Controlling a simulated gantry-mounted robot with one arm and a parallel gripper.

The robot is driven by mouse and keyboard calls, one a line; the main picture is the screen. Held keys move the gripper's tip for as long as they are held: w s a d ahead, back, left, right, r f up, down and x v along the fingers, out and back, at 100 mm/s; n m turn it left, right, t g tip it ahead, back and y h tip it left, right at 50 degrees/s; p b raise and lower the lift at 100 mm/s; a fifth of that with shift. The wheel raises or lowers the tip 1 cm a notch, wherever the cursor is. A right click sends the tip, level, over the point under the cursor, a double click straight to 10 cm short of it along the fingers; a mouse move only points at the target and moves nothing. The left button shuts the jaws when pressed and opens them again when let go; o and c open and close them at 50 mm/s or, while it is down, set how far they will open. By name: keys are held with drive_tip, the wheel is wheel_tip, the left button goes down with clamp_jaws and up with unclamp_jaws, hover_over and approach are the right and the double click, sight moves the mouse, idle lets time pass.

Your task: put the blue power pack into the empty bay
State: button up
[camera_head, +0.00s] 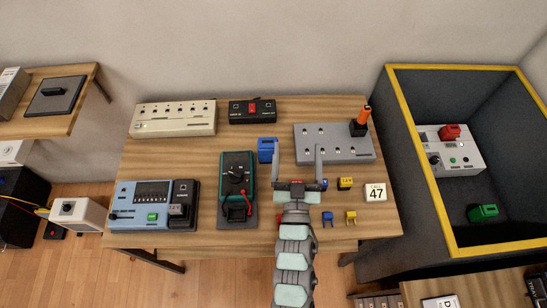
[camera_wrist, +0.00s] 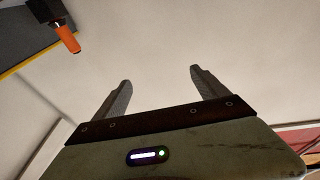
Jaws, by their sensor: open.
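A blue block (camera_head: 267,149), which looks like the blue power pack, stands on the table just left of my gripper's left finger. My gripper (camera_head: 297,150) is open and empty, its fingers pointing to the back of the table, over or in front of the grey panel's left side. In the wrist view my gripper (camera_wrist: 160,78) has nothing between its fingers, only pale wall behind. A light-blue device (camera_head: 138,195) with a dark display holds a dark pack (camera_head: 182,205) marked 12V at its right. I cannot make out which opening is the empty bay.
A green-edged meter (camera_head: 237,172) lies left of my arm. A grey panel (camera_head: 334,151) carries a dark block with an orange handle (camera_head: 365,113), also in the wrist view (camera_wrist: 66,38). Small blue and yellow connectors (camera_head: 351,217) lie right of my arm. A yellow-rimmed bin (camera_head: 425,168) stands right.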

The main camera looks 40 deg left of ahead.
sight(271, 152)
drive_tip(key=s+a+f+g, duration=0.1)
drive_tip(key=a+f, duration=0.1)
drive_tip(key=f, duration=0.1)
drive_tip(key=s+a+f+g+h+b, duration=0.1)
drive_tip(key=a+f, duration=0.1)
drive_tip(key=f, duration=0.1)
drive_tip(key=s+a+f+n+g+b, duration=0.1)
drive_tip(key=f+g, duration=0.1)
drive_tip(key=f, duration=0.1)
drive_tip(key=shift+a+f+h, duration=0.3)
drive_tip(key=shift+a+f, duration=0.05)
drive_tip(key=shift+a, duration=0.05)
drive_tip(key=shift+a+f, duration=0.2)
drive_tip(key=shift+f, duration=0.05)
drive_tip(key=b+x, duration=0.1)
drive_tip(key=x, duration=0.4)
drive_tip(key=shift+a, duration=0.1)
drive_tip(key=x, duration=0.1)
drive_tip(key=b+x, duration=0.1)
drive_tip(key=x, duration=0.1)
drive_tip(key=b+x, duration=0.1)
drive_tip(key=shift+a, duration=0.6)
drive_tip(key=shift+w+a+f, duration=0.1)
drive_tip(key=shift+w, duration=0.15)
clamp_jaws()
